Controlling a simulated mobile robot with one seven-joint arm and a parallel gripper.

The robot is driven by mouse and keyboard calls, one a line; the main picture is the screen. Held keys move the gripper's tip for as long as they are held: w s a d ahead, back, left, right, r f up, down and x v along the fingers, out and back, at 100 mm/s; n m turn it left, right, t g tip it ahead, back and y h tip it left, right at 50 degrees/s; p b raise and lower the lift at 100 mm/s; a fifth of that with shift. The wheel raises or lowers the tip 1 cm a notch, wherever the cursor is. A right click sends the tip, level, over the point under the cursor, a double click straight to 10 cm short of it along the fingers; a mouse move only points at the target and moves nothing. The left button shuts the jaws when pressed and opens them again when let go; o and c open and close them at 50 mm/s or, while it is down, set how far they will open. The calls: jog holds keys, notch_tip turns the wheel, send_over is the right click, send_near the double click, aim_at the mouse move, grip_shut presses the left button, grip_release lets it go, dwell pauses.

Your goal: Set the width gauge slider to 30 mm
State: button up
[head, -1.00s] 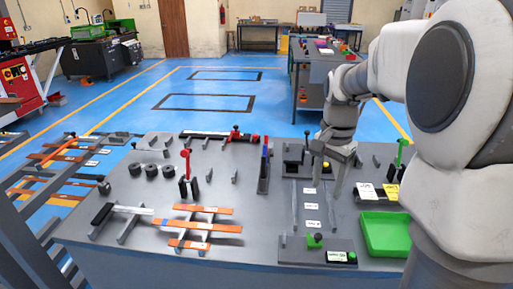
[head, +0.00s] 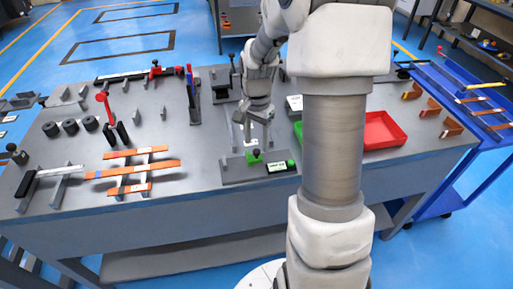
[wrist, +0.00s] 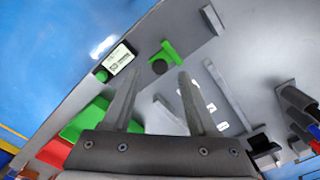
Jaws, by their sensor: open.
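The width gauge appears to be the grey plate (head: 232,170) at the table's front edge, with a green slider (head: 254,156) topped by a black knob and a small display (head: 277,167) to its right. In the wrist view the green slider (wrist: 166,54) with its dark round knob lies just beyond and between my fingertips, and the display (wrist: 118,60) is to its left; its reading is too small to tell. My gripper (head: 257,133) points down just behind the slider. My gripper (wrist: 156,76) is open and empty, apart from the slider as far as I can tell.
A red tray (head: 382,131) stands to the right, beside a green tray (head: 298,132) partly hidden by my arm. Orange bars (head: 133,170) rest on stands at the left. A red-handled tool (head: 107,108) stands upright behind them. A blue cart (head: 458,110) is at the right.

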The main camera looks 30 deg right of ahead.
aim_at(254, 156)
jog(key=shift+f, duration=1.45)
jog(key=shift+c, duration=0.3)
grip_shut()
